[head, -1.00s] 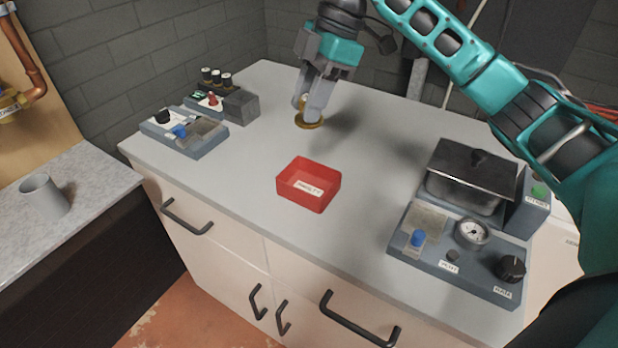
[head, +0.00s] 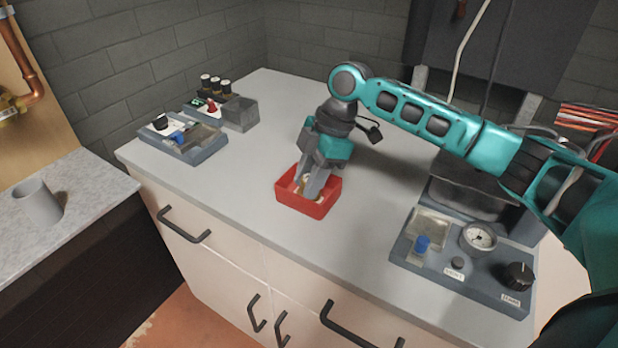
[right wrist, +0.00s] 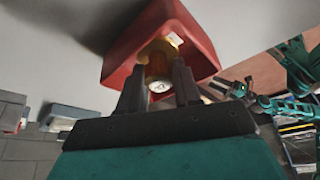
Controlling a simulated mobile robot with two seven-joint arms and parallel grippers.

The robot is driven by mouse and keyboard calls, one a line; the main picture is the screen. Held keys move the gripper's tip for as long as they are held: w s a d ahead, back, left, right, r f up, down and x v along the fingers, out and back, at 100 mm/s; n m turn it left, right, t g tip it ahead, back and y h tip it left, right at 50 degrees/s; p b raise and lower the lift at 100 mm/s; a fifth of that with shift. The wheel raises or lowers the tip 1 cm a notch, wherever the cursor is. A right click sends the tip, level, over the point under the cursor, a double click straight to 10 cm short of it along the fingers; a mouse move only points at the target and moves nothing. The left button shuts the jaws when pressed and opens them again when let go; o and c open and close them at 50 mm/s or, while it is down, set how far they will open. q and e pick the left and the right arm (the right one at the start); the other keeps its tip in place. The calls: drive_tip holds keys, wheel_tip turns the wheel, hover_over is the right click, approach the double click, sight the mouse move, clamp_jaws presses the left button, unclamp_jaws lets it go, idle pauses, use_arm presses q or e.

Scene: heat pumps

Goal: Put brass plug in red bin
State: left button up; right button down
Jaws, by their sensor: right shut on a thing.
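The red bin (head: 318,209) stands on the grey worktop near its front edge in the head view. My right gripper (head: 309,190) reaches down into the bin from above. It is shut on the brass plug, of which only a little shows between the fingers in the head view. In the right wrist view, the brass plug (right wrist: 158,68) sits between the fingertips of my right gripper (right wrist: 159,85), with the red bin (right wrist: 195,45) around it. I cannot tell whether the plug touches the bin floor.
A control unit with a gauge (head: 479,238) and a lidded metal box (head: 465,198) stands at the right, partly behind my arm. Smaller control units (head: 183,139) stand at the back left. A grey cup (head: 38,203) is on the left counter. The worktop around the bin is clear.

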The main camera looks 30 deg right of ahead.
drive_tip(key=c, duration=1.1)
unclamp_jaws()
drive_tip(key=shift+o, duration=0.2)
drive_tip(key=p+v, duration=0.1)
drive_tip(key=v, duration=1.1)
drive_tip(key=shift+s+a, duration=0.1)
drive_tip(key=shift+a, duration=0.05)
